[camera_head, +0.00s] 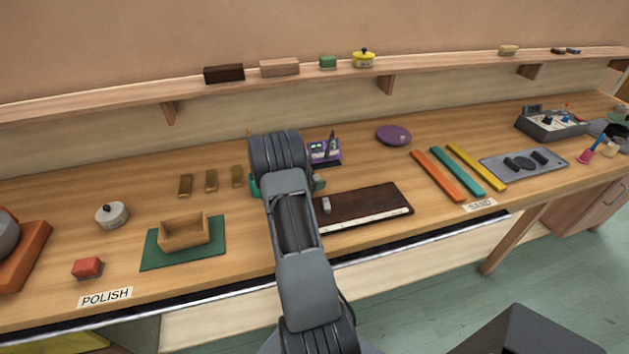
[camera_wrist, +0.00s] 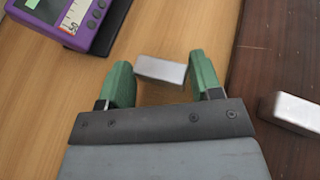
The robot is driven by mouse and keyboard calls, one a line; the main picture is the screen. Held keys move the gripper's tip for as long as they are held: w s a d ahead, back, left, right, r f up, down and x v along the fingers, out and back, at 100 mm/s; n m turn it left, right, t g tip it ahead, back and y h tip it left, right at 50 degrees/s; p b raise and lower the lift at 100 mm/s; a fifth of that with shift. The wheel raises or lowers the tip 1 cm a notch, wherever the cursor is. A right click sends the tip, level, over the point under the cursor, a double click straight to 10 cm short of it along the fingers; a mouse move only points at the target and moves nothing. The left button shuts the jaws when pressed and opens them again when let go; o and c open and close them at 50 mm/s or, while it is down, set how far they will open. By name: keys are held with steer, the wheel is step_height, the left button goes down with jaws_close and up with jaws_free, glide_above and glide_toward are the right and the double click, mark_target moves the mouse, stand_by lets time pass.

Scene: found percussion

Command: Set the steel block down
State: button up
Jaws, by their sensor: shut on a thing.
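A silver steel block (camera_wrist: 160,70) sits between the two green fingers of my gripper (camera_wrist: 161,72) in the wrist view, over the light wooden bench top. My gripper is shut on it. I cannot tell whether the block touches the wood. In the head view my arm hides the held block and most of the gripper; bits of green finger show either side of the arm. A second silver block (camera_wrist: 293,113) lies on the dark brown board to the right of the gripper; it also shows in the head view (camera_head: 326,205).
The dark brown board (camera_head: 370,204) lies right of my gripper. A purple device (camera_head: 323,151) stands behind it, at upper left in the wrist view (camera_wrist: 78,20). Several brass bars (camera_head: 211,181) and a wooden box (camera_head: 184,234) on a green mat (camera_head: 151,256) are to the left.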

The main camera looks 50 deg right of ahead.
steer(key=shift+f, duration=0.4)
steer(key=shift+f, duration=0.15)
steer(key=o, duration=1.1)
steer(key=shift+c, duration=0.2)
